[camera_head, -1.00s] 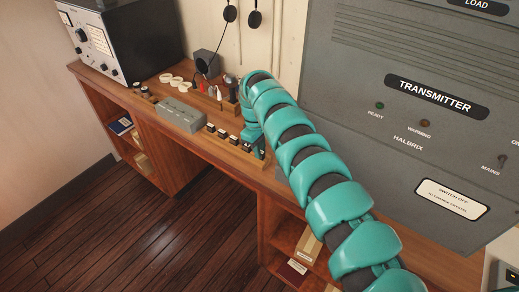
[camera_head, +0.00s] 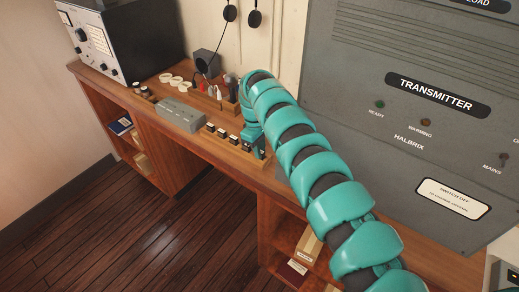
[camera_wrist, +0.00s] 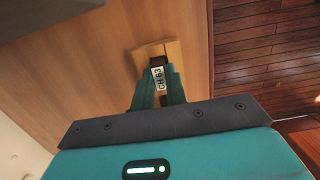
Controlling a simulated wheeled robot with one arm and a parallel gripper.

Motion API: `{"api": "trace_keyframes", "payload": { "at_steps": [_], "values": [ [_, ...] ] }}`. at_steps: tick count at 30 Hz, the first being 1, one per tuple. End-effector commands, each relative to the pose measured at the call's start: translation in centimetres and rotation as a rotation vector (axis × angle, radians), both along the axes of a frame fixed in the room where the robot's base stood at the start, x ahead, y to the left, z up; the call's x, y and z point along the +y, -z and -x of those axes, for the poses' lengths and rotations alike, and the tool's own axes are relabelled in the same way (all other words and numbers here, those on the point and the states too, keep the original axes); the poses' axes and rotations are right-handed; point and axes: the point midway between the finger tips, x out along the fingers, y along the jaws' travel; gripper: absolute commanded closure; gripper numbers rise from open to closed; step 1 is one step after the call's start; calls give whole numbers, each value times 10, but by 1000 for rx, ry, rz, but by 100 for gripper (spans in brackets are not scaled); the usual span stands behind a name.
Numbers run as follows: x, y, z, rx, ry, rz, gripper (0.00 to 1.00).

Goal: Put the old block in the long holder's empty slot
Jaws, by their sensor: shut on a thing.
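In the wrist view my gripper (camera_wrist: 158,92) is shut on a small block with a white label (camera_wrist: 158,78) between its two teal fingers. The label reads something like "CH 63", turned sideways. A pale wooden piece (camera_wrist: 154,50), seemingly an end of the long holder, shows just beyond the fingertips; whether the block touches it I cannot tell. In the head view the long wooden holder (camera_head: 226,143) lies along the desk's front edge with several dark blocks (camera_head: 221,132) in it. My gripper (camera_head: 254,146) is at its right end, partly hidden by my arm. The empty slot is not clearly visible.
A grey box (camera_head: 180,115) stands left of the holder on the wooden desk (camera_head: 135,85). Behind are a rack with upright tools (camera_head: 217,95), white rings (camera_head: 171,79) and a small speaker (camera_head: 206,64). The transmitter cabinet (camera_head: 410,130) rises at right.

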Motion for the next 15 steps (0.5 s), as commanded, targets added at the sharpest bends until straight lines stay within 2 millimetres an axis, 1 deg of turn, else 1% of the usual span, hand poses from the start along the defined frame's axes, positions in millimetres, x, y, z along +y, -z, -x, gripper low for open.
{"api": "trace_keyframes", "payload": {
  "at_steps": [4, 5, 6, 8, 15],
  "values": [
    [0, 0, 0, 0, 0, 0, 100],
    [0, 0, 0, 0, 0, 0, 81],
    [0, 0, 0, 0, 0, 0, 73],
    [0, 0, 0, 0, 0, 0, 61],
    [0, 0, 0, 0, 0, 0, 61]
  ]
}}
